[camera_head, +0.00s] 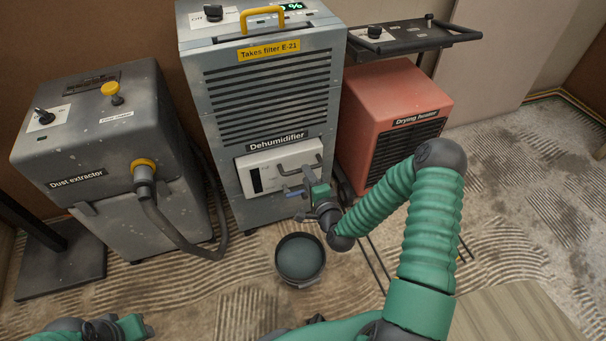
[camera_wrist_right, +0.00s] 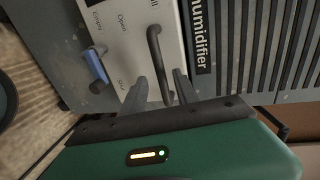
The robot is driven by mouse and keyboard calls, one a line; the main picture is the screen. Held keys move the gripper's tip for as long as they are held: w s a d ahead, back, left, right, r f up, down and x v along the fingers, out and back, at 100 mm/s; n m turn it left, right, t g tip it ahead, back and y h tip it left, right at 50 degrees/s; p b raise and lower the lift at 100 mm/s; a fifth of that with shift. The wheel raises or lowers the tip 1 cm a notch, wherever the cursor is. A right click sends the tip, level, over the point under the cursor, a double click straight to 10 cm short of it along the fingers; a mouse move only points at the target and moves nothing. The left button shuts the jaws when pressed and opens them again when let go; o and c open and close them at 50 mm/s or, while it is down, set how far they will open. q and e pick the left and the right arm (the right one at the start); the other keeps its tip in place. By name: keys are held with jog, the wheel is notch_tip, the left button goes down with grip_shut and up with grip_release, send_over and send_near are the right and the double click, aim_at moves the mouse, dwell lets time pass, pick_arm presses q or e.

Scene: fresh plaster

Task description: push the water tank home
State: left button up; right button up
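The water tank (camera_head: 258,168) is the white-fronted unit low in the grey dehumidifier (camera_head: 265,100). I cannot tell how far the tank stands out from the body. My right gripper (camera_head: 312,186) is at the tank front. In the wrist view its two fingers (camera_wrist_right: 161,88) are apart, with the handle's near end between them and gaps beside it. My left gripper (camera_head: 128,327) is low at the left, partly cut off, its fingers unclear.
A dark bucket (camera_head: 300,283) stands on the floor below the tank. The dust extractor (camera_head: 90,125) with its hose (camera_head: 165,225) is at the left. The red drying heater (camera_head: 380,95) stands close at the right, with a dark trolley handle above it.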

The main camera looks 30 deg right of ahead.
jog(key=x, duration=0.3)
jog(key=shift+f+b, duration=0.15)
jog(key=shift+b, duration=0.25)
jog(key=shift+w, duration=0.55)
grip_shut()
jog(key=shift+s, duration=0.1)
dwell(0.4)
